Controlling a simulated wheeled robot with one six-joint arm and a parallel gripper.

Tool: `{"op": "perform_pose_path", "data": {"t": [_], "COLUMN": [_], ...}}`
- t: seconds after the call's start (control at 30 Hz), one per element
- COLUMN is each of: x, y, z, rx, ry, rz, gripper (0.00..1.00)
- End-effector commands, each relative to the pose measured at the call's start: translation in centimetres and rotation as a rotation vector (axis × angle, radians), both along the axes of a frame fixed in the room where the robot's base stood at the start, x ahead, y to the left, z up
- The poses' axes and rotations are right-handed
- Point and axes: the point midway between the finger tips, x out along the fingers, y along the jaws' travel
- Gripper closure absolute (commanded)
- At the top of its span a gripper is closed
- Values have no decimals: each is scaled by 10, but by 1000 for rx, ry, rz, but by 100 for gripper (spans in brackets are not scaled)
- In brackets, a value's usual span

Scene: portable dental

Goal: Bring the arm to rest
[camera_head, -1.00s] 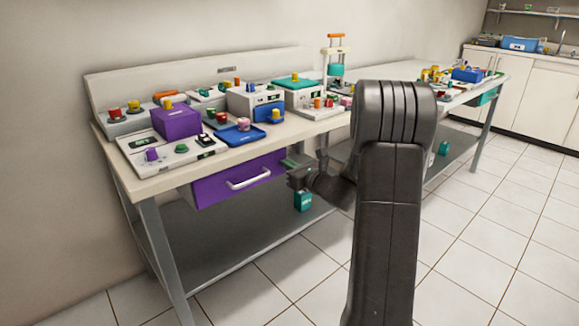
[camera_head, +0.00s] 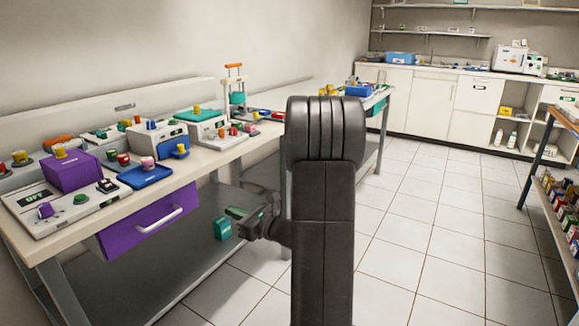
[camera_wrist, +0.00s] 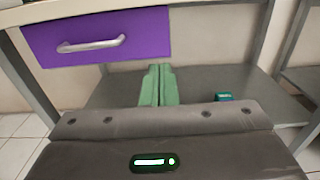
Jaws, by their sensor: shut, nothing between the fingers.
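My gripper (camera_head: 236,213) shows in the head view to the left of my dark arm column, in front of the workbench and to the right of the purple drawer (camera_head: 150,220). In the wrist view, its two green fingers (camera_wrist: 158,86) are together, with nothing between them. They point toward the space under the bench, below and right of the purple drawer (camera_wrist: 100,38). My arm (camera_head: 322,200) is bent, with its upper links upright in the middle of the head view and hiding part of the bench's far end.
The workbench (camera_head: 215,153) carries several devices, a blue tray (camera_head: 146,176) and coloured knobs. A teal box (camera_head: 222,229) sits on its lower shelf (camera_head: 190,262). Tiled floor (camera_head: 440,220) is open at the right. A rack of small boxes (camera_head: 562,205) stands at the right edge, with white cabinets (camera_head: 425,100) behind.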

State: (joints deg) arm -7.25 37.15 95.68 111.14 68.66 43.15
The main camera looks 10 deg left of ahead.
Motion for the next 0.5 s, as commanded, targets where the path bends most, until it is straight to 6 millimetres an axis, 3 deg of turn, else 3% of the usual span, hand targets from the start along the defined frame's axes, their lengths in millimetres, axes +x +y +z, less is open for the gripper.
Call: {"op": "perform_pose_path", "data": {"t": [0.27,0.5], "x": [2,15], "y": [5,39], "z": [-1,-3], "rx": [-1,-1], "ry": [0,-2], "rz": [2,4], "gripper": [100,100]}}
